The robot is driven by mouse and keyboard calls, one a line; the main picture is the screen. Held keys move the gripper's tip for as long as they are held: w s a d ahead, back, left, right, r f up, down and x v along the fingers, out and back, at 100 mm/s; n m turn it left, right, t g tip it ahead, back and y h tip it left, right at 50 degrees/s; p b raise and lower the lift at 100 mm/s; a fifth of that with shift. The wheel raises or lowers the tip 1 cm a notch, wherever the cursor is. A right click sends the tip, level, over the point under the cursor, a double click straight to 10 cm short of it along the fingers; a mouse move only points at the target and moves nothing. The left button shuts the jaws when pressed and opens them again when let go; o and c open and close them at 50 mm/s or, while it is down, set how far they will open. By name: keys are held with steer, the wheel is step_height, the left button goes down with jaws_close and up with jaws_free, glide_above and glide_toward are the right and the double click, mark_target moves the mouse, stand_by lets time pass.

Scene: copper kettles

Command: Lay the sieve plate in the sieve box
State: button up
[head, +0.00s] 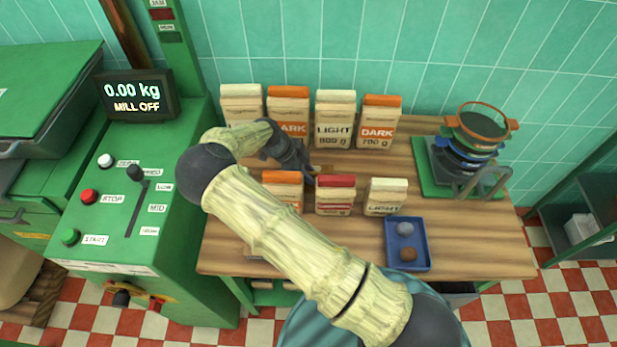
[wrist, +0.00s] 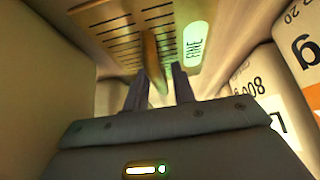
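The sieve plate (wrist: 122,28) is a pale wooden plate with rows of dark slots, a raised middle grip and a green label that seems to read FINE, at the top of the wrist view. My gripper (wrist: 160,88) points at it with two dark fingers apart, one on each side of the raised grip; I cannot tell whether they touch it. In the head view my gripper (head: 308,178) is low between the back and front rows of bags, with its fingertips mostly hidden. Only a small wooden bit of the plate (head: 325,170) seems to show there. I cannot make out the sieve box.
Tall flour bags (head: 335,120) stand behind my gripper. Shorter bags (head: 335,195) stand close in front. A blue tray (head: 424,262) holds two round lumps at the front right. Stacked round sieves (head: 474,135) stand at the right. The green mill (head: 165,215) is at the left.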

jaws_close()
stand_by(1.2)
